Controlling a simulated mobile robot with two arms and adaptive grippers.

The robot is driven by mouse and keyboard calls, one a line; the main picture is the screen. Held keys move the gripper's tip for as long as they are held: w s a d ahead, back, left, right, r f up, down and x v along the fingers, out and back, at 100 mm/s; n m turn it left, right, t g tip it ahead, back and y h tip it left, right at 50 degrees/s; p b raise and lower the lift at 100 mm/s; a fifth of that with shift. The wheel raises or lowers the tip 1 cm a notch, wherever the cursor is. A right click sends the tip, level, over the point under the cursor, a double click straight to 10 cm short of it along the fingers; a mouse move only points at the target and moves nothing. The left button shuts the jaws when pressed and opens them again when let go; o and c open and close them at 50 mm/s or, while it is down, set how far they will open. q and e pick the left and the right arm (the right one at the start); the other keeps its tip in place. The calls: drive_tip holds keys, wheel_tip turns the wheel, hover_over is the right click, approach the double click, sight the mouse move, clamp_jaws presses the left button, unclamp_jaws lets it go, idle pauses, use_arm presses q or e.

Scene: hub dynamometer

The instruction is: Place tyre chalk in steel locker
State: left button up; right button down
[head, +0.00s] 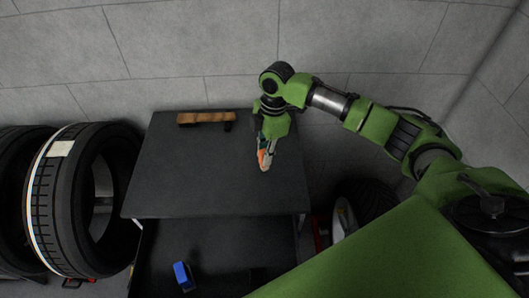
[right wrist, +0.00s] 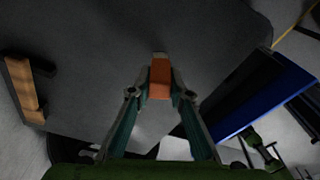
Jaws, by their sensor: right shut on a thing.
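My right gripper (head: 267,152) is above the dark table top, pointing down. It is shut on an orange block with a pale tip (right wrist: 160,78), which looks like the tyre chalk. In the right wrist view both fingertips (right wrist: 160,92) press its sides, and the dark table surface lies beyond it. No thing in the head view is clearly the steel locker. A large blue-edged, dark panel or box (right wrist: 262,100) shows at the right of the right wrist view; I cannot tell if it is the locker. My left gripper is not in view.
The dark table (head: 165,185) carries a wooden-backed brush-like thing (head: 203,118) at its back edge. A blue object (head: 183,275) lies on a lower dark surface in front. Large tyres (head: 95,195) stand at left; another wheel (head: 365,200) is at right. A grey wall stands behind.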

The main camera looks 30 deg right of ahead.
drive_tip(key=shift+f, duration=0.6)
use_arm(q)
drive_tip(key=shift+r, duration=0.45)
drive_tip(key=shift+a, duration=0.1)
use_arm(e)
drive_tip(key=shift+f, duration=0.1)
drive_tip(key=shift+f, duration=0.1)
drive_tip(key=c, duration=1.8)
unclamp_jaws()
drive_tip(key=shift+c, duration=0.2)
drive_tip(key=r+b, duration=0.1)
drive_tip(key=r, duration=0.2)
drive_tip(key=r+b, duration=0.1)
drive_tip(key=r, duration=0.3)
drive_tip(key=d+r+b, duration=0.1)
drive_tip(key=r, duration=0.3)
drive_tip(key=shift+d, duration=0.1)
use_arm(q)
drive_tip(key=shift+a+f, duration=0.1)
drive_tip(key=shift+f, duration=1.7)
use_arm(e)
drive_tip(key=shift+d+r, duration=0.1)
drive_tip(key=shift+r, duration=0.55)
